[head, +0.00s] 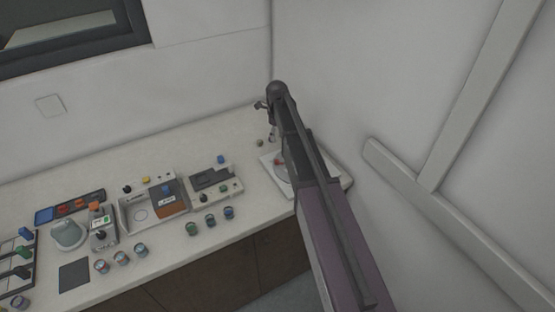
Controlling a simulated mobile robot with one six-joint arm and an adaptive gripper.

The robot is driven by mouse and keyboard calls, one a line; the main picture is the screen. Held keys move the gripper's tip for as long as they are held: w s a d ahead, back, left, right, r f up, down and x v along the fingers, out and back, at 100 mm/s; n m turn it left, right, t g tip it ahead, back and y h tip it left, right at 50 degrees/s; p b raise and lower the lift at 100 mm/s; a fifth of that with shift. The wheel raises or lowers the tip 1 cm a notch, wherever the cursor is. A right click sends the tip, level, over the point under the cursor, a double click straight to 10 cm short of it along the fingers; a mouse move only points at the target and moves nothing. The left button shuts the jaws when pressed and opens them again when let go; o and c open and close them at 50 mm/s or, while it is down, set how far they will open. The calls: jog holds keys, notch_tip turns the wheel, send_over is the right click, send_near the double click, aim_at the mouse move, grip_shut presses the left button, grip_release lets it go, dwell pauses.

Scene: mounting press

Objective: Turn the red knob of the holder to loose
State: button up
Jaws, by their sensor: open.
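A small red part (278,161), which may be the red knob of the holder, shows at the left edge of my arm. It is over a white square plate (268,167) with a grey round area, at the right end of the counter. My arm hides much of this plate and whatever stands on it. What seems to be my gripper (271,137) hangs small and dark beyond the arm, a little above and left of the red part in the picture. It looks empty and apart from the red part, though its fingers are hard to make out.
The white counter (215,147) carries a grey device (214,183), a tray with an orange-brown block (170,203), several small jars (210,220), a round bowl (68,234) and a dark mat (74,275). A wall closes the right side. The counter's back strip is clear.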

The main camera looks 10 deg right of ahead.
aim_at(277, 160)
jog(key=shift+f, duration=0.2)
notch_tip(277, 160, down, 13)
jog(key=b, duration=1.4)
jog(key=shift+f, duration=0.2)
jog(key=shift+c, duration=0.2)
